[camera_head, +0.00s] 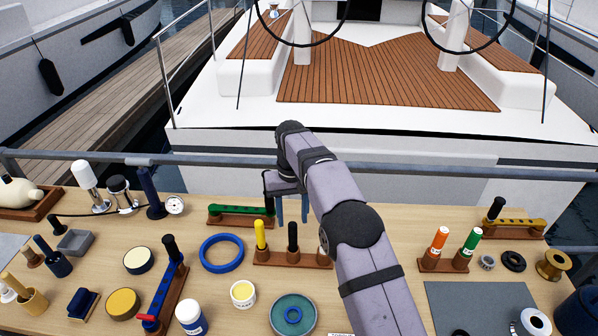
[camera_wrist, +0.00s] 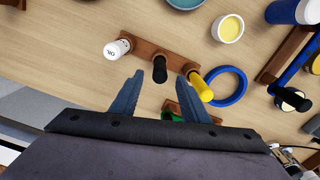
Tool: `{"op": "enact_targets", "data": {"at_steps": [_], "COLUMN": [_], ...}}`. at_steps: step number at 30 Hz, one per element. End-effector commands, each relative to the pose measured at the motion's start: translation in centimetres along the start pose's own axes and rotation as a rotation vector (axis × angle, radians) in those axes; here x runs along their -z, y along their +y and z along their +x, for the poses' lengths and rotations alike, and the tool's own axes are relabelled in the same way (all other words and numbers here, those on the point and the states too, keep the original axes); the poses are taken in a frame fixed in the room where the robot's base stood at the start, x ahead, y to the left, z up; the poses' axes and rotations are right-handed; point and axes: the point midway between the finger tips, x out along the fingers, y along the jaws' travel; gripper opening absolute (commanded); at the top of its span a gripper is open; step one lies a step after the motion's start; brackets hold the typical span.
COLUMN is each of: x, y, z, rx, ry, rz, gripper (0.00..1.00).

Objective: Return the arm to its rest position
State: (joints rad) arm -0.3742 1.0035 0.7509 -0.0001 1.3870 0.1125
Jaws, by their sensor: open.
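My gripper (camera_head: 291,218) hangs at the end of my grey arm, above the back part of the wooden bench. Its two blue fingers point down, spread apart, with nothing between them in the head view. In the wrist view my gripper (camera_wrist: 160,80) shows the fingers open. A black-topped item (camera_wrist: 159,70) in a wooden rack appears between the fingertips there, but lies below them. That rack (camera_head: 290,260) also holds a yellow item (camera_head: 260,235) and a white-topped one (camera_wrist: 117,48), partly hidden by my arm in the head view.
A green tool on a wooden holder (camera_head: 240,212) lies left of my gripper. A blue ring (camera_head: 222,252) lies in front of it. An orange and a green marker (camera_head: 471,243) stand in a rack to the right. A railing (camera_head: 420,168) runs behind the bench.

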Motion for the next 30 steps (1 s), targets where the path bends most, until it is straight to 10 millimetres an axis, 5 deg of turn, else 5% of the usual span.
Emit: {"op": "enact_targets", "data": {"at_steps": [8, 14, 23, 30], "x": [-0.7, -3.1, -10.9, -19.4], "y": [1.1, 3.8, 8.8, 11.4], "z": [-0.8, -1.9, -3.0, -2.4], "rx": [0.004, 0.003, 0.001, 0.0], "ry": [0.005, 0.004, 0.005, 0.006], "rz": [0.038, 0.066, 0.129, 0.178], "gripper": [0.42, 0.42, 0.42, 0.42]}}
